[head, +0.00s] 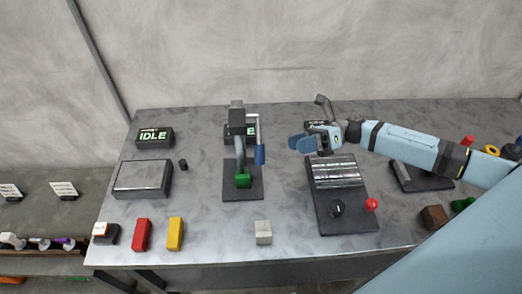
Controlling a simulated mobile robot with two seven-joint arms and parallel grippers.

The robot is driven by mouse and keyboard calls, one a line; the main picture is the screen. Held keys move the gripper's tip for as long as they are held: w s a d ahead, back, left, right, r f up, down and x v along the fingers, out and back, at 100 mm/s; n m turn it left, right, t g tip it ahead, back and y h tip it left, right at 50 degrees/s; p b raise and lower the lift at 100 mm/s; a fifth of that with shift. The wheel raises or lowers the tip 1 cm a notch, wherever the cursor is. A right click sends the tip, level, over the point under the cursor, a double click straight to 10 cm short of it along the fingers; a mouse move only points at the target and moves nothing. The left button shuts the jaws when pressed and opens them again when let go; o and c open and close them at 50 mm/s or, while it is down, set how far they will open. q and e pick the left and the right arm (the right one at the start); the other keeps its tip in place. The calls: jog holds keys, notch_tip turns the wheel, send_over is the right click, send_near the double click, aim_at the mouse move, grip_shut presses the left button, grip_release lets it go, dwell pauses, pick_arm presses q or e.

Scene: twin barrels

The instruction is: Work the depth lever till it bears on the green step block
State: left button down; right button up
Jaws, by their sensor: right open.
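The green step block (243,180) sits on the dark base plate (230,190) of the upright stand in the middle of the table. A curved grey part of the stand comes down onto or just behind the block; I cannot tell whether they touch. A pale lever with a blue grip (260,155) hangs at the right side of the stand's dark head (237,118); it looks like the depth lever. My right gripper (301,143) is open and empty, to the right of the blue grip and apart from it. My left gripper is not in view.
Right of the stand is a dark machine (345,215) with a ribbed top and red knob (371,204). Grey (263,232), yellow (175,233) and red (142,234) blocks stand near the front edge. A flat grey box (142,177) and IDLE display (154,137) are at left.

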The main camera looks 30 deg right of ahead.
aim_at(260, 154)
jog(key=a, duration=0.3)
jog(key=w+a+p, duration=0.1)
jog(key=a, duration=0.2)
jog(key=w+a+p, duration=0.1)
jog(key=a, duration=0.2)
jog(key=shift+a+r, duration=0.1)
jog(key=shift+a, duration=0.25)
jog(key=shift+w+a, duration=0.1)
jog(key=shift+a, duration=0.4)
jog(key=shift+c, duration=1.1)
grip_shut()
